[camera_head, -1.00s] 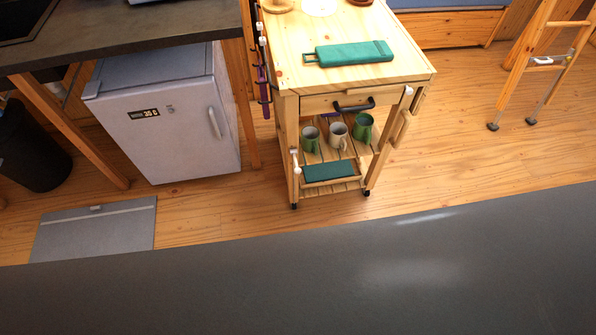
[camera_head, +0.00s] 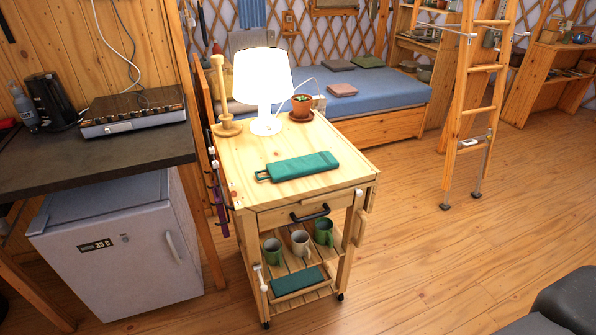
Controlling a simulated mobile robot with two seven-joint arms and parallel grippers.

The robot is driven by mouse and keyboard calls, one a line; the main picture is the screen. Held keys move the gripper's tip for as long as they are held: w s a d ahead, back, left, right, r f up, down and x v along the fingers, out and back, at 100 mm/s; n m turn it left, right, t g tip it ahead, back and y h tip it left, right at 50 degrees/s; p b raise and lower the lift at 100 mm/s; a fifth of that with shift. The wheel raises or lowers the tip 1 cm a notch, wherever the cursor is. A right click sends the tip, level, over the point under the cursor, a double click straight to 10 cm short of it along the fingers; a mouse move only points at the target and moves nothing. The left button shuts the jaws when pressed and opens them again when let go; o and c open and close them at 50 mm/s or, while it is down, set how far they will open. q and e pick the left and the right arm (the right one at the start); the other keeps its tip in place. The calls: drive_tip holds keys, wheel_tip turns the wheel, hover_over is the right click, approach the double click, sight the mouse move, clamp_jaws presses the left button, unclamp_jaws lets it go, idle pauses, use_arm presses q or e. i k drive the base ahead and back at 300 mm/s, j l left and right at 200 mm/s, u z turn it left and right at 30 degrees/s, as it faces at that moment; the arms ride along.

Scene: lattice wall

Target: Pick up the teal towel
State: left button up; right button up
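A flat teal folded cloth-like piece (camera_head: 304,166) with a loop at its left end lies on top of the wooden cart (camera_head: 240,153). A second, plain teal folded piece (camera_head: 297,282) rests at the front of the cart's lower shelf. Either could be the teal towel; I cannot tell which. Neither of my grippers is in view, and nothing touches either teal piece.
Several mugs (camera_head: 301,243) sit on the lower shelf. A small fridge (camera_head: 125,250) stands left.

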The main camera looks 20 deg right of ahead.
sight(299, 166)
drive_tip(key=i+l+u, duration=0.2)
drive_tip(key=l, duration=0.75)
drive_tip(key=i+l+u, duration=0.15)
drive_tip(key=l, duration=0.8)
drive_tip(key=i+l+u, duration=0.2)
drive_tip(key=l, duration=0.8)
drive_tip(key=l+u, duration=0.15)
drive_tip(key=l, duration=0.85)
drive_tip(key=i, duration=0.05)
